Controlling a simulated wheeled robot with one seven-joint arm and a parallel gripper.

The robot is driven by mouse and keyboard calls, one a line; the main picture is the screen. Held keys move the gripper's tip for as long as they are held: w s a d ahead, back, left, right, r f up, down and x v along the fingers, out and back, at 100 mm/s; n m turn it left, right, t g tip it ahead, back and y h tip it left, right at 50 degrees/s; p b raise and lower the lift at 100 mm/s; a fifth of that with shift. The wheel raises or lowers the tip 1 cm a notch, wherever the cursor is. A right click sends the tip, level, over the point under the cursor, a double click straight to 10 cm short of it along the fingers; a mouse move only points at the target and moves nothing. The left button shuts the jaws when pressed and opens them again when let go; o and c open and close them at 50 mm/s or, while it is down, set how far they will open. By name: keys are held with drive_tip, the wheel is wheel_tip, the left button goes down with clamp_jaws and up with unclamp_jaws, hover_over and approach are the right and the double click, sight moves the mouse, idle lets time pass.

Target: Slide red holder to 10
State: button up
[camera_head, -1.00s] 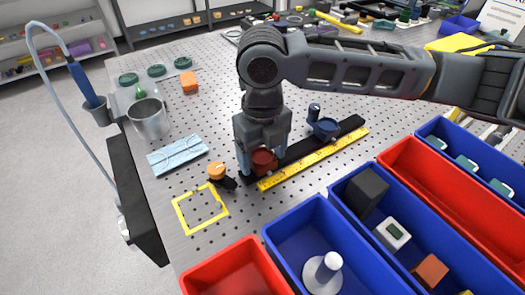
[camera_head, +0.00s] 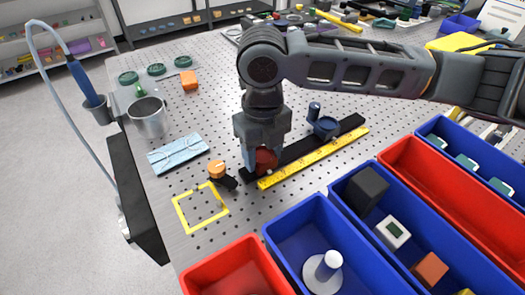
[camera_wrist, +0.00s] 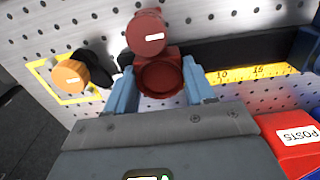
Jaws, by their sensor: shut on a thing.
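The red holder (camera_head: 266,159) sits on the black rail (camera_head: 299,149), near its left end. My gripper (camera_head: 263,166) is shut on it from above, with one light blue finger on each side. In the wrist view the red holder (camera_wrist: 158,60) shows a round opening and a raised round part with a white mark, between the fingertips of my gripper (camera_wrist: 158,92). The yellow scale (camera_head: 313,158) runs along the rail's front side. In the wrist view the scale's "10" (camera_wrist: 222,76) lies to the right of the holder and gripper. The scale's left end is partly hidden by my right finger.
A dark blue holder (camera_head: 326,127) stands further right on the rail. An orange knob with a black base (camera_head: 217,169) is just left of the rail's end, near a yellow square outline (camera_head: 182,218). Blue and red bins (camera_head: 300,212) line the front.

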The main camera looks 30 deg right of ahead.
sight(292, 150)
drive_tip(key=d+b, duration=0.1)
drive_tip(key=d, duration=0.7)
drive_tip(key=shift+b, duration=0.3)
clamp_jaws()
drive_tip(key=o, duration=1.4)
unclamp_jaws()
drive_tip(key=shift+c, duration=0.2)
wheel_tip(292, 150, up, 8)
drive_tip(key=shift+b, duration=0.3)
drive_tip(key=shift+f, duration=0.1)
